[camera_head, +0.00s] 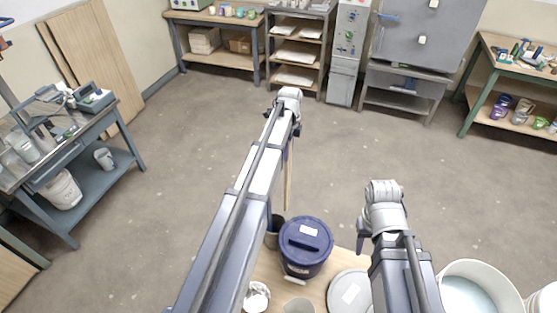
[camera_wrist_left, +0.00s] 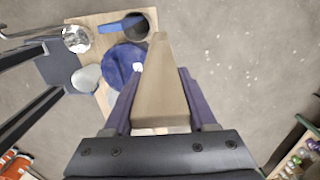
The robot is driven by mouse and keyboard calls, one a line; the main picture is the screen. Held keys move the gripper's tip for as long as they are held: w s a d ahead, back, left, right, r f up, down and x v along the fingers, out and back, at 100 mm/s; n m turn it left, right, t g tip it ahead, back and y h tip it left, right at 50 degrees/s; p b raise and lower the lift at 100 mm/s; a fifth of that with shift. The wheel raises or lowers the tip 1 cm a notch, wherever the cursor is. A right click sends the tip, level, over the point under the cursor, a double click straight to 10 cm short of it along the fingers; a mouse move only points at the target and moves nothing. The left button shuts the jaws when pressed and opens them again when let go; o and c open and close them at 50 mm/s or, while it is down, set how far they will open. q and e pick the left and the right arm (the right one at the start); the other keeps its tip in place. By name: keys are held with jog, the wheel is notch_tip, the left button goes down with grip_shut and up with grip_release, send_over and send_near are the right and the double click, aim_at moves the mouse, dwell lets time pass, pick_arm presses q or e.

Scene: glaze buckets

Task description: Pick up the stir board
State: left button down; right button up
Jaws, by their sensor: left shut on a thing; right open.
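The stir board (camera_head: 288,180) is a tan wooden strip that hangs upright below my left gripper (camera_head: 289,143) in the head view. In the left wrist view, the board (camera_wrist_left: 162,85) sits between the two fingers of the left gripper (camera_wrist_left: 160,98), which is shut on it. My right gripper (camera_head: 368,238) is open and empty, above and to the right of that bucket. Its fingertips are partly hidden by its arm.
The small wooden table (camera_head: 266,268) also carries a round grey lid (camera_head: 349,294), a metal cup (camera_head: 256,296) and another pale container (camera_head: 298,306). A large white bucket (camera_head: 478,280) stands at right. Open floor lies beyond; benches and shelves line the walls.

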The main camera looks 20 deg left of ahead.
pick_arm(q)
jog(key=w+d, duration=0.2)
jog(key=w, duration=0.7)
jog(key=shift+r, duration=0.1)
jog(key=shift+r+p, duration=0.45)
jog(key=shift+p, duration=0.1)
